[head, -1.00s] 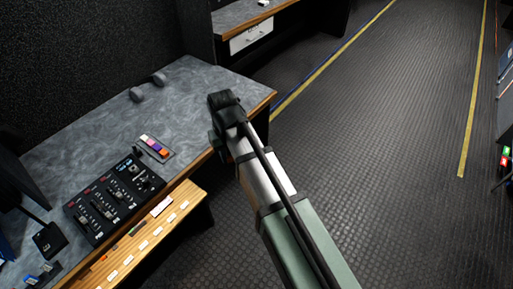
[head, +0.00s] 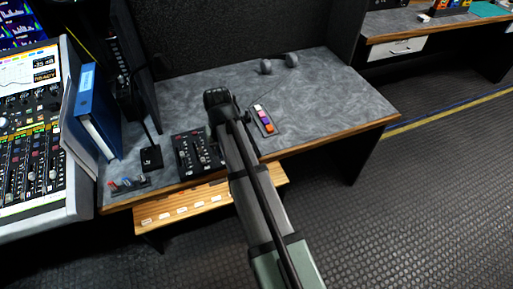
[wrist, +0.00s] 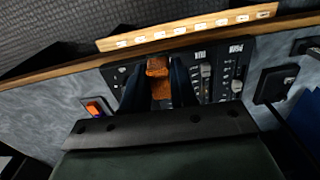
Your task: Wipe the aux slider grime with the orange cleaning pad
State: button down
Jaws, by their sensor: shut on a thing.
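My gripper (wrist: 157,82) is shut on the orange cleaning pad (wrist: 158,68), which looks brownish orange between the two dark fingers in the wrist view. The pad is over the black slider panel (wrist: 225,65); I cannot tell whether it touches it. In the head view the panel (head: 189,158) lies on the grey desk, partly covered by my arm. My fingertips and the pad are hidden there behind my wrist. The sliders to the right of the pad show in the wrist view. I cannot make out any grime; the part of the panel under the pad is hidden.
A tray of coloured pieces (head: 253,112) is right of the panel. A wooden ledge (head: 215,202) with white labels runs along the desk front. A small black box (head: 151,158), a blue binder (head: 88,110) and a mixing console (head: 28,150) stand left. The desk's right side (head: 330,100) is clear.

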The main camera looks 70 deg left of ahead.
jog(key=s+a+n, duration=0.1)
jog(key=s+a, duration=0.3)
jog(key=s, duration=0.3)
send_near(201, 154)
jog(key=shift+m, duration=0.3)
jog(key=shift+f, duration=2.9)
jog(key=shift+a+f, duration=0.5)
jog(key=shift+a, duration=1.7)
jog(key=d, duration=0.4)
jog(key=shift+d, duration=0.2)
notch_tip(201, 154, up, 8)
